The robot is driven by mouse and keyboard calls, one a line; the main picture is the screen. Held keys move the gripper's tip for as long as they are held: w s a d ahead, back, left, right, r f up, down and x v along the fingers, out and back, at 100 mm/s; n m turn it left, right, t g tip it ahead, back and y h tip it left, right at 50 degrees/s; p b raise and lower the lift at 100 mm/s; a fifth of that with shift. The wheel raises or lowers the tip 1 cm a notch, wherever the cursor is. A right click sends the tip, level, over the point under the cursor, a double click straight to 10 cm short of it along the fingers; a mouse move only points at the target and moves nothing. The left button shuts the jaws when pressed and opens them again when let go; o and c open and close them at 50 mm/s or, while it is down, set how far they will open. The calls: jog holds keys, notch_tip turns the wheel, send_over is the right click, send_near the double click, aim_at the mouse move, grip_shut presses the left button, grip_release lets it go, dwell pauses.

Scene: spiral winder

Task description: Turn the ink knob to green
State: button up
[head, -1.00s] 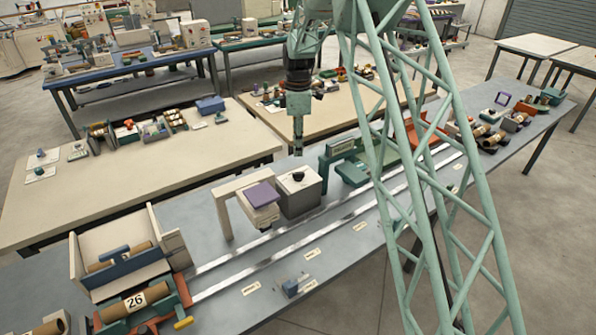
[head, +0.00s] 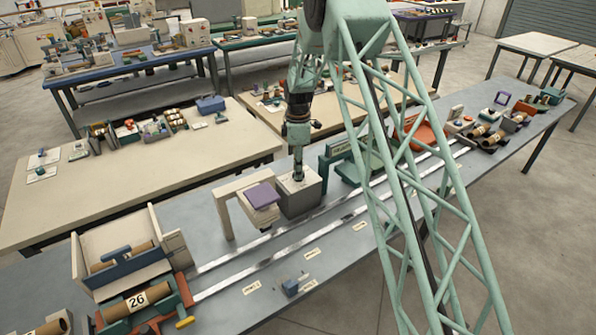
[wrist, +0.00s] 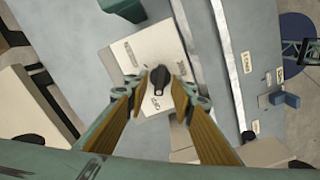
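The ink knob (wrist: 160,78) is black and pointed, on the white top of a grey box (head: 302,199). In the wrist view, the white top (wrist: 125,60) carries dark lettering near the knob that I cannot read surely. My gripper (head: 298,177) points down over this box in the head view and hides the knob there. In the wrist view, the two tan-padded fingers of my gripper (wrist: 161,88) stand apart, one on each side of the knob, with small gaps visible. Whether the fingertips are level with the knob or above it, I cannot tell.
A purple-topped unit (head: 262,195) on a cream bracket stands just left of the box. Metal rails (head: 265,262) run along the table in front. A green fixture (head: 350,170) stands to the right. A cream bin with cardboard rolls (head: 110,240) is at the left end.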

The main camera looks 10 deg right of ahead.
jog(key=shift+f, duration=0.3)
jog(key=shift+c, duration=0.8)
grip_shut()
jog(key=shift+m+b, duration=0.35)
jog(key=shift+m, duration=0.15)
jog(key=m+b, duration=0.3)
jog(key=m, duration=0.2)
jog(key=m+b, duration=0.2)
jog(key=m, duration=0.3)
jog(key=shift+w+m, duration=0.1)
jog(key=shift+m, duration=0.3)
